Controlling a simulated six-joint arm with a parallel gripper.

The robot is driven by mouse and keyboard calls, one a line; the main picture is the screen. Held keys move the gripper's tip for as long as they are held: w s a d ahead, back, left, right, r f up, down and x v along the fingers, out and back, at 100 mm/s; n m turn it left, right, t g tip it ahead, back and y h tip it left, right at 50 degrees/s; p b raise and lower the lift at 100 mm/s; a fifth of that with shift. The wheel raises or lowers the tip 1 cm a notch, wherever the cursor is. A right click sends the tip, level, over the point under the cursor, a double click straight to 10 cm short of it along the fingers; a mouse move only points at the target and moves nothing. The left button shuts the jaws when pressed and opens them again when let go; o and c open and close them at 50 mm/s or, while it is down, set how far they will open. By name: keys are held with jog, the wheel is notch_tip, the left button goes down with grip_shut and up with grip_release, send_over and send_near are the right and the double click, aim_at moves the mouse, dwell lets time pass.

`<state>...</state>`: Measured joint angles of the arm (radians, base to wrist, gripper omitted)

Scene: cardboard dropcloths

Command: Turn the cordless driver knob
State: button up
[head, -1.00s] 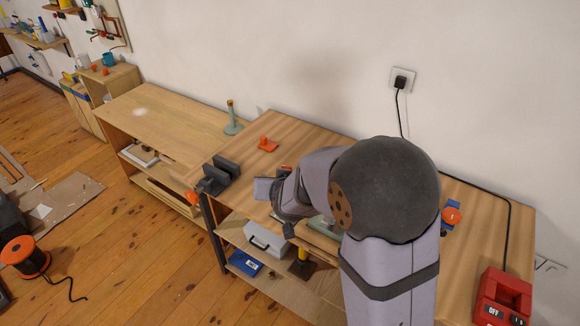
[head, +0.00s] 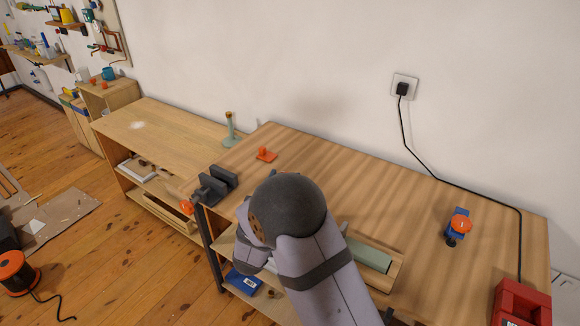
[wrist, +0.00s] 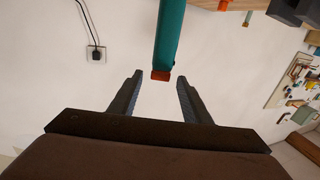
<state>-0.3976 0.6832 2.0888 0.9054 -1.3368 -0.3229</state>
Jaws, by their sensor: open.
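In the wrist view my gripper (wrist: 160,77) is open, with nothing clamped between its fingers. A teal bar-shaped thing (wrist: 169,38) with a small orange end (wrist: 161,75) comes from the top of that view. Its orange end lies in line with the gap between the fingertips; I cannot tell how far off it is. A blue tool-like thing (head: 455,235) with a round orange knob (head: 461,224) lies on the bench's right. I cannot tell which is the cordless driver.
The wooden bench (head: 350,165) also holds a small orange piece (head: 265,155), a dark vise-like block (head: 215,187), a grey-green piece in a wooden tray (head: 370,257) and a red box (head: 520,305). A black cord (head: 440,182) runs from the wall socket along the bench's back.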

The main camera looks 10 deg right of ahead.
jog(key=p+x, duration=0.2)
jog(key=x, duration=0.5)
jog(key=shift+c, duration=0.6)
jog(key=c, duration=0.9)
